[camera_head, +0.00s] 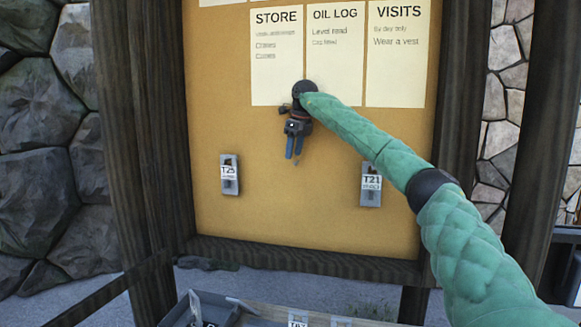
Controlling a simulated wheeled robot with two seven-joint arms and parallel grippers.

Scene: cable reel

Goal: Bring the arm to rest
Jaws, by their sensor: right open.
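My right arm, in a green quilted sleeve, reaches in from the lower right of the head view. My left gripper is not in view.
Grey holders marked T25 (229,174) and T21 (371,184) are on the board. Dark wooden posts (140,120) frame it. A grey tray (215,306) shows at the bottom edge. A stone wall (40,140) stands behind at left.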

